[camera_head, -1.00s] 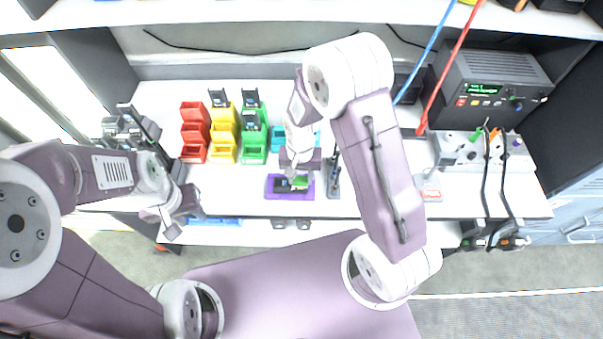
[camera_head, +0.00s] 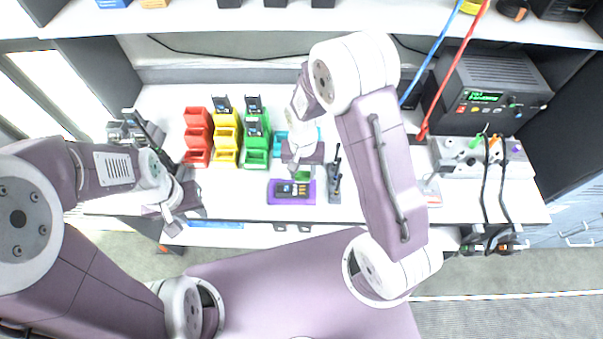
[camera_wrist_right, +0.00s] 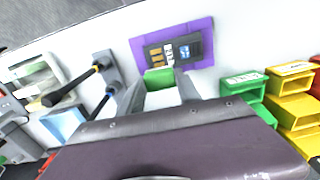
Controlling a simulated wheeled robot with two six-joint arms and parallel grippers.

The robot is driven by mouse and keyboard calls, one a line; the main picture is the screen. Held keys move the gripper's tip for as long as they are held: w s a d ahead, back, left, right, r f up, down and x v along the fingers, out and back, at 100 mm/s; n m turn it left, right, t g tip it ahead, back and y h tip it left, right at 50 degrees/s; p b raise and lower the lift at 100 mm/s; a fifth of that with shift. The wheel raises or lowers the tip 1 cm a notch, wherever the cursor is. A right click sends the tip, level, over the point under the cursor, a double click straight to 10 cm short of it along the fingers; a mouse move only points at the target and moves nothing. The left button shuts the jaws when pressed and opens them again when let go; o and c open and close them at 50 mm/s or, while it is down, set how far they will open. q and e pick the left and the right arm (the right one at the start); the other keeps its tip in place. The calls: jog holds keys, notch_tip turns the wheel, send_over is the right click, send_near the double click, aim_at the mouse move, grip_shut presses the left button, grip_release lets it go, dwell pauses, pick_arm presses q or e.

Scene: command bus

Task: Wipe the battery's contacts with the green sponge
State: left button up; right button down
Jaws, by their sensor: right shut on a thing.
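The battery (camera_head: 294,189) is dark and lies on a purple mat (camera_head: 273,197) near the front of the table. The right wrist view shows the battery (camera_wrist_right: 174,51) with gold contacts along its left part. My right gripper (camera_wrist_right: 160,84) is shut on the green sponge (camera_wrist_right: 158,76), just beside the battery. In the head view the sponge (camera_head: 302,176) shows below my right gripper (camera_head: 302,168), at the battery's far edge. I cannot tell whether it touches the battery. My left gripper (camera_head: 188,217) is off the table's left front edge; its fingers are unclear.
Stacked red (camera_head: 197,140), yellow (camera_head: 227,140) and green (camera_head: 257,142) bins stand left of the mat. A dark radio (camera_head: 335,185) stands in a holder right of it. A power supply (camera_head: 486,92) with cables is at the back right.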

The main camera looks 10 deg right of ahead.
notch_tip(320, 180, up, 2)
jog(key=shift+s+r+p, duration=0.1)
jog(key=shift+p, duration=0.6)
notch_tip(320, 180, up, 2)
jog(key=shift+r+p, duration=0.1)
jog(key=shift+p, duration=0.9)
jog(key=shift+r+p, duration=0.35)
jog(key=shift+f, duration=0.1)
